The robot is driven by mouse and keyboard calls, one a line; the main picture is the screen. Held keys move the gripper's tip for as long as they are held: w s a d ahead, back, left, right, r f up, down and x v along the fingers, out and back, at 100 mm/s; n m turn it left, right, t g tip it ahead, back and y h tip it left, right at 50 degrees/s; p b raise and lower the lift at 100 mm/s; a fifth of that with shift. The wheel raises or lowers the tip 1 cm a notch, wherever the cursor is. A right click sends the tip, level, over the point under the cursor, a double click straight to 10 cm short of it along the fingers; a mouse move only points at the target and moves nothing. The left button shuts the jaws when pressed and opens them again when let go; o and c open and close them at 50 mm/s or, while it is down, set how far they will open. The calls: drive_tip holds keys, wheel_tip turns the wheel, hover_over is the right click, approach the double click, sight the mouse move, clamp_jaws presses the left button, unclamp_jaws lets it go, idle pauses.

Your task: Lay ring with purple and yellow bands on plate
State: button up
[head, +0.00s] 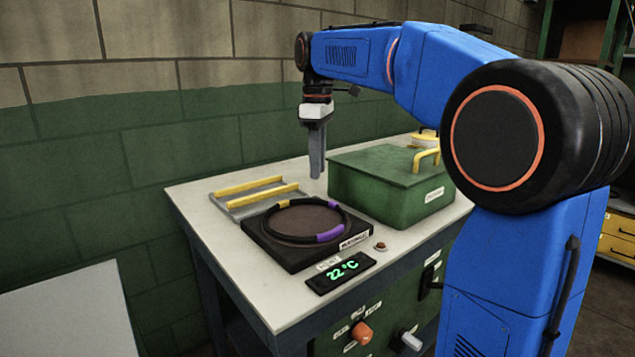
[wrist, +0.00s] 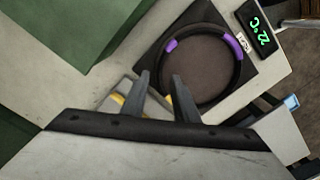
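The black ring (head: 344,219) has purple and yellow bands and lies flat on the dark square plate (head: 275,255). A yellow band shows on its far side and a purple band on its near side in the head view. In the wrist view the ring (wrist: 240,68) shows purple bands, and a finger covers part of its lower left. My gripper (head: 317,176) points down above the table behind the plate, clear of the ring. In the wrist view its two fingers (wrist: 160,76) are apart with nothing between them.
A green lidded box (head: 385,180) with a yellow handle stands right of the plate. A metal rack with yellow bars (head: 252,186) lies behind the plate. A display reading 22 °C (head: 341,272) and a red button (head: 380,246) are near the table's front edge.

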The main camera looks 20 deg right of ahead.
drive_tip(key=shift+r, duration=2.3)
